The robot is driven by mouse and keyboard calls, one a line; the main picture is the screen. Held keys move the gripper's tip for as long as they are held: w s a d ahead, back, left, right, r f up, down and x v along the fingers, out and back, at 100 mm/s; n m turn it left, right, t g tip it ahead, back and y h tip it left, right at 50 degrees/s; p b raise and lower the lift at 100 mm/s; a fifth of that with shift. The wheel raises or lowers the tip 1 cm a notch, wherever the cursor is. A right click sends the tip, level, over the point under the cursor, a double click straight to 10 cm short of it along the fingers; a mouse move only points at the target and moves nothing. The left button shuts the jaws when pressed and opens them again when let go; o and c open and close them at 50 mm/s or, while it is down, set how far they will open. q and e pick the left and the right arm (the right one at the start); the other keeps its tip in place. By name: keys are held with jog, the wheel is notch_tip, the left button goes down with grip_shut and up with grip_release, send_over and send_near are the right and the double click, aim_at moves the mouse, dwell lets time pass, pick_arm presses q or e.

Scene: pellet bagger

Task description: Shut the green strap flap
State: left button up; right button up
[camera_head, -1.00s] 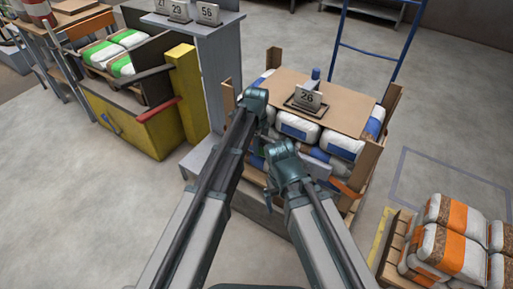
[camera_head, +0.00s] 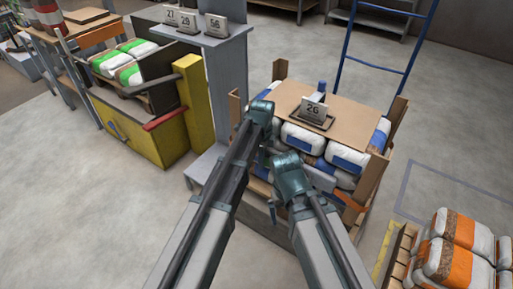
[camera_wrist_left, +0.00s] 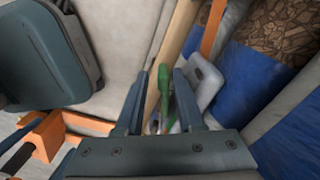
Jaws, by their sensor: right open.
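A narrow green piece (camera_wrist_left: 165,88), which looks like the strap flap, shows in the left wrist view. It stands between and just beyond the fingertips of my left gripper (camera_wrist_left: 161,88). The fingers are apart, with a gap beside the green piece, so the gripper is open. In the head view my left gripper (camera_head: 262,150) is at the near left side of the bag stack, its fingers largely hidden. My right gripper (camera_head: 274,204) is lower and closer, beside the stack's front, and open. I cannot make out the green flap in the head view.
The stack of white-and-blue bags (camera_head: 305,139) has a cardboard sheet (camera_head: 345,112) and a "26" sign (camera_head: 314,109) on top. A cardboard corner post (camera_head: 366,186) stands close on the right. A grey stand (camera_head: 226,85) is at left. Orange-banded bags (camera_head: 455,248) lie lower right.

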pick_arm(q)
jog(key=s+d+r+n+p, duration=0.1)
jog(key=s+r+n+p, duration=0.2)
jog(key=r+n+p, duration=0.8)
jog(key=s+a+r+n+y+p, duration=0.1)
jog(key=s+a+r+n+p, duration=0.1)
jog(key=s+r+p, duration=1.2)
jog(key=shift+s+a+r+p, duration=0.25)
jog(key=shift+a+r+p, duration=0.1)
jog(key=shift+r+p, duration=0.35)
jog(key=w+d+f+m+h+b, duration=0.1)
jog(key=w+d+f+m+b, duration=0.1)
jog(key=w+f+m+b, duration=0.5)
jog(key=w+f+b, duration=0.5)
jog(key=w, duration=0.3)
jog(key=shift+d+f+b, duration=0.2)
jog(key=shift+f+b, duration=0.15)
